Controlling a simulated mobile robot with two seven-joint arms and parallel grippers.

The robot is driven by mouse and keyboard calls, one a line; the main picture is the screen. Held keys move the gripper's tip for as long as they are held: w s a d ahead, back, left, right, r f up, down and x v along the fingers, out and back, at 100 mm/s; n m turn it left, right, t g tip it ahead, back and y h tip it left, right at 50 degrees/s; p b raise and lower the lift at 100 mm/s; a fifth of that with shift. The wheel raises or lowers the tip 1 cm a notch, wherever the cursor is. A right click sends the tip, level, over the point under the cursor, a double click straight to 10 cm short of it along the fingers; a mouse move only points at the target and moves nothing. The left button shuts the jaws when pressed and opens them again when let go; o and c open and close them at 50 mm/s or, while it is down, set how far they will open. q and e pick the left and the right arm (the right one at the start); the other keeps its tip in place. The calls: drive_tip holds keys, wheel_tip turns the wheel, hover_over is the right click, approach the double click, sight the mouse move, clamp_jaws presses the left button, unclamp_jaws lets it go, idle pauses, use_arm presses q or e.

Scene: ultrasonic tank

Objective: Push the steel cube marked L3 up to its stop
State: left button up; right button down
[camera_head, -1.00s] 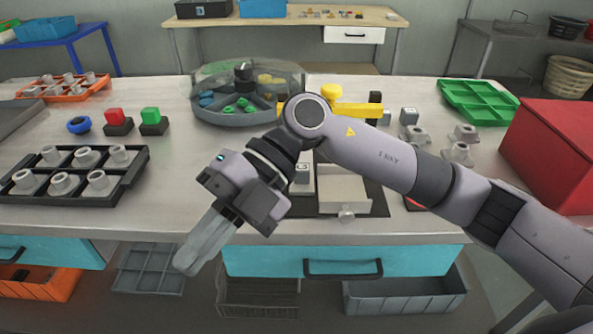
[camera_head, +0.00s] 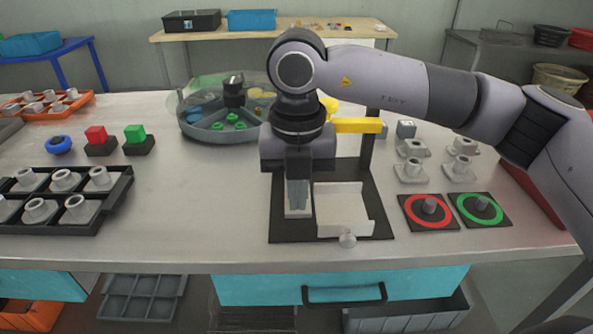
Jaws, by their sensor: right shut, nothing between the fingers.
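A dark base plate (camera_head: 280,229) lies near the table's front edge, with a pale flat piece with raised edges (camera_head: 342,208) on its right half. On its left half stands a small pale block (camera_head: 298,213), mostly hidden by my fingers; no marking on it can be read. My right gripper (camera_head: 297,203) points down over this block, fingers shut and empty. I cannot tell whether the fingertips touch it. My left gripper is not in view.
A dark post with a yellow bar (camera_head: 358,126) rises behind the plate. A round divided tray (camera_head: 205,135) stands behind left, a black rack of fittings (camera_head: 97,217) at left. Red-ringed (camera_head: 412,218) and green-ringed (camera_head: 489,216) pads lie right. Table left of the plate is clear.

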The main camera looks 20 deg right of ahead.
wheel_tip(320, 180, down, 4)
drive_tip(key=w, duration=0.1)
drive_tip(key=w+p, duration=0.1)
drive_tip(key=shift+w+d+f, duration=0.3)
drive_tip(key=shift+w+d, duration=0.2)
drive_tip(key=shift+w, duration=0.45)
